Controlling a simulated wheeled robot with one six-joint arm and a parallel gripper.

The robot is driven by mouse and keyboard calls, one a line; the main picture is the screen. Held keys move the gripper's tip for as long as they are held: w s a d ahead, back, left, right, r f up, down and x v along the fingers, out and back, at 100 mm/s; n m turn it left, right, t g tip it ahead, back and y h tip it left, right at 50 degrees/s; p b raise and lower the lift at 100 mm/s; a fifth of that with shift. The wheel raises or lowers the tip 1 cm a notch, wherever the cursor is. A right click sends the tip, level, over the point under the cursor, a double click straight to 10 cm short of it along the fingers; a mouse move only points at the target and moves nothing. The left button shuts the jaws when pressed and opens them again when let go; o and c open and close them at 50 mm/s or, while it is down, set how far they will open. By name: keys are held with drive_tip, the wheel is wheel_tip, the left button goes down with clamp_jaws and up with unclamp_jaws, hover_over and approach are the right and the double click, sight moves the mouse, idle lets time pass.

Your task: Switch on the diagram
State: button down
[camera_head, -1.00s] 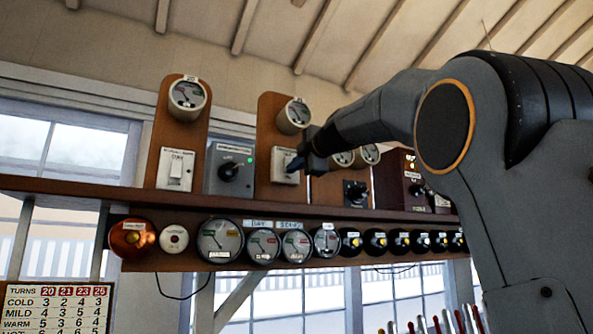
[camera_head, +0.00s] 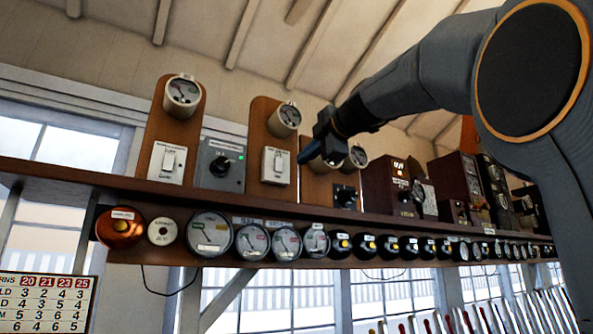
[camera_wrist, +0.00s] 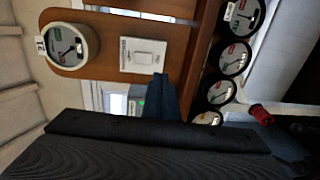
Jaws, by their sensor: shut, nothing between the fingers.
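Two white rocker switches sit on upright wooden boards on the shelf. The left switch (camera_head: 168,163) has a small label I cannot read. The second switch (camera_head: 276,165) also has an unreadable label, and its whole face shows. I cannot tell which one is the diagram's. My gripper (camera_head: 308,154) is shut and empty, its tip just right of the second switch in the head view and apart from it in the picture. In the wrist view, the dark fingers (camera_wrist: 165,97) show below a white switch (camera_wrist: 142,55) on a wooden board with a round gauge.
A grey box (camera_head: 220,165) with a black knob and green light stands between the two boards. A black knob unit (camera_head: 345,196) and wooden instrument boxes (camera_head: 387,186) stand to the right. Round gauges (camera_head: 210,232) line the shelf front. My arm covers the upper right.

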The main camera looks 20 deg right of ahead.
drive_tip(key=shift+v, duration=0.9)
drive_tip(key=shift+f, duration=0.25)
wheel_tip(320, 180, down, 42)
drive_tip(key=w+m+g+h, duration=0.2)
drive_tip(key=w+m+g, duration=0.1)
drive_tip(key=m+g, duration=0.65)
drive_tip(key=s+a+f+m+g+h+p, duration=0.1)
drive_tip(key=s+f+m+g, duration=0.2)
drive_tip(key=s+f, duration=1.2)
drive_tip(key=s+a+f+m+g+h+p, duration=0.1)
drive_tip(key=s+f+m+g, duration=0.3)
drive_tip(key=s+f+m, duration=0.4)
drive_tip(key=s+a+f, duration=0.1)
drive_tip(key=s+f, duration=0.6)
drive_tip(key=f, duration=0.5)
drive_tip(key=shift+s, duration=0.3)
drive_tip(key=shift+m, duration=0.25)
